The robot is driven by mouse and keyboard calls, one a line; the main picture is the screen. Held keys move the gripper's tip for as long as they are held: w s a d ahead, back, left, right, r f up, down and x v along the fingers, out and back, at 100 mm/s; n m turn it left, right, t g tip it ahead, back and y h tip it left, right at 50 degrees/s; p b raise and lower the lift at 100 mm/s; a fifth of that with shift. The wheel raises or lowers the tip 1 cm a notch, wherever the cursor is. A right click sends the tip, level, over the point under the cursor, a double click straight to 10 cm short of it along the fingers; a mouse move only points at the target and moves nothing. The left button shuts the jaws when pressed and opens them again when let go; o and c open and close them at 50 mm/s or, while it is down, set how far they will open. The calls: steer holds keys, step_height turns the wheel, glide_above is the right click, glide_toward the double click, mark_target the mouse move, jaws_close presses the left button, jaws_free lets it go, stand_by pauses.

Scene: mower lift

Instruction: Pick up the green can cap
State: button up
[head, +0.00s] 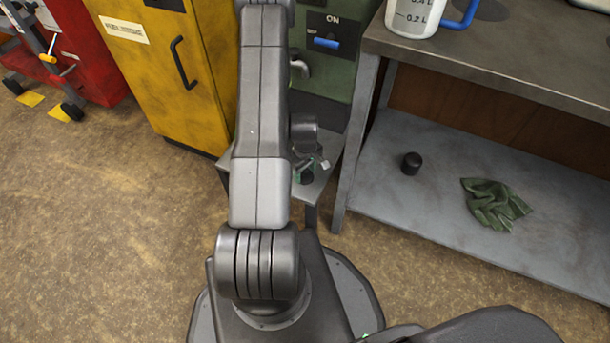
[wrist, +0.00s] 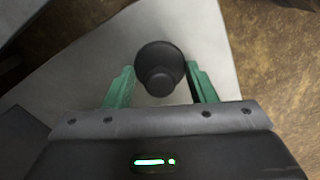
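A round black cap with a smaller round knob on it (wrist: 160,68) is in the wrist view, over a pale grey surface. No green-coloured cap shows. My gripper (wrist: 159,70) is open, with its two green fingers on either side of the black cap. A small gap shows at each side, so the fingers do not appear to grip it. In the head view my gripper is mostly hidden behind my arm, above a small grey stand (head: 322,184). Something dark shows by the fingers there, too small to tell clearly.
A workbench (head: 480,60) stands at the right; its lower shelf (head: 380,190) holds another black cap (head: 411,163) and a green cloth (head: 495,203). A measuring jug (head: 412,17) is on top. A yellow cabinet (head: 160,70) and green machine (head: 325,60) stand behind.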

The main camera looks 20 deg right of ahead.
steer(key=c, duration=0.4)
steer(key=shift+c, duration=0.2)
steer(key=shift+r, duration=0.1)
